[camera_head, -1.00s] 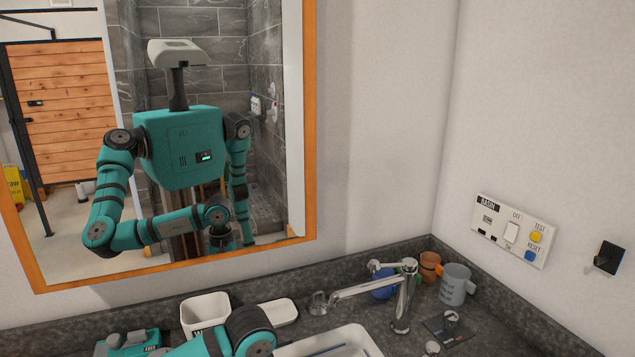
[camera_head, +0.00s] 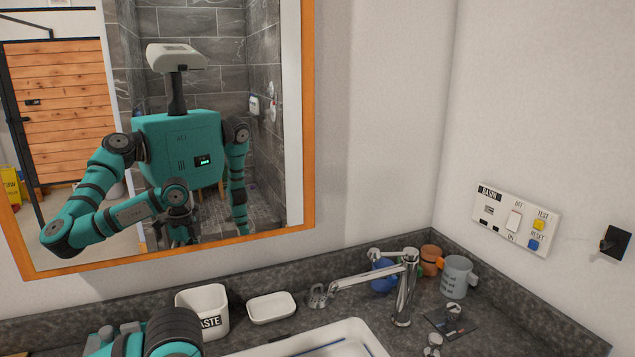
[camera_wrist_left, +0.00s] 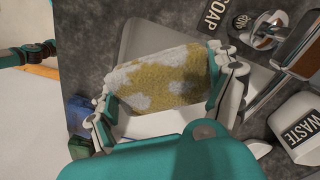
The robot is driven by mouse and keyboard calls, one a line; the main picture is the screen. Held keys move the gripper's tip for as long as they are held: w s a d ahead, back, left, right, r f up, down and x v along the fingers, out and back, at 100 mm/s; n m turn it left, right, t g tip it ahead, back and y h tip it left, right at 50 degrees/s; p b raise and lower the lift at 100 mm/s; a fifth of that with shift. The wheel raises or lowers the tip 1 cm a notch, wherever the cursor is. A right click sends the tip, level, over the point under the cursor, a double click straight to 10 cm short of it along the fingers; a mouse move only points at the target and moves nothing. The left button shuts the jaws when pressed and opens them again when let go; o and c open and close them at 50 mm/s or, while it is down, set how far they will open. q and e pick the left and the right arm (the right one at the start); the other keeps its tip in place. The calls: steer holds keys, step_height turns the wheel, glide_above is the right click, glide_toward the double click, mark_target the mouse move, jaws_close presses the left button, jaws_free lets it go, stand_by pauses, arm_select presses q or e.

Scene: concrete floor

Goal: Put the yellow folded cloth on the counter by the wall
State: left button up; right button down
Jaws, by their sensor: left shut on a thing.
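The yellow and white patterned cloth (camera_wrist_left: 158,82) lies between the fingers of my left gripper (camera_wrist_left: 163,88) in the left wrist view, which is shut on it. A pale surface and the dark grey counter show beneath; I cannot tell whether the cloth touches them. In the head view the cloth and left gripper are out of the direct view; only part of my left arm shows at the bottom left. The dark stone counter (camera_head: 490,325) runs along the wall. My right gripper is not in view.
A white waste cup (camera_head: 203,312) and white dish (camera_head: 271,308) stand at the back of the counter. The basin (camera_head: 365,338), tap (camera_head: 405,290) and a grey mug (camera_head: 456,277) are farther right. A mirror (camera_head: 310,130) hangs above. Bare counter lies around the dish.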

arm_select(q)
steer(key=s+n, duration=0.1)
steer(key=n, duration=0.1)
steer(key=s+a+n, duration=0.1)
steer(key=n, duration=0.1)
steer(key=s+a+n+b, duration=0.1)
steer(key=n, duration=0.1)
steer(key=shift+a+r, duration=0.1)
steer(key=shift+r, duration=0.3)
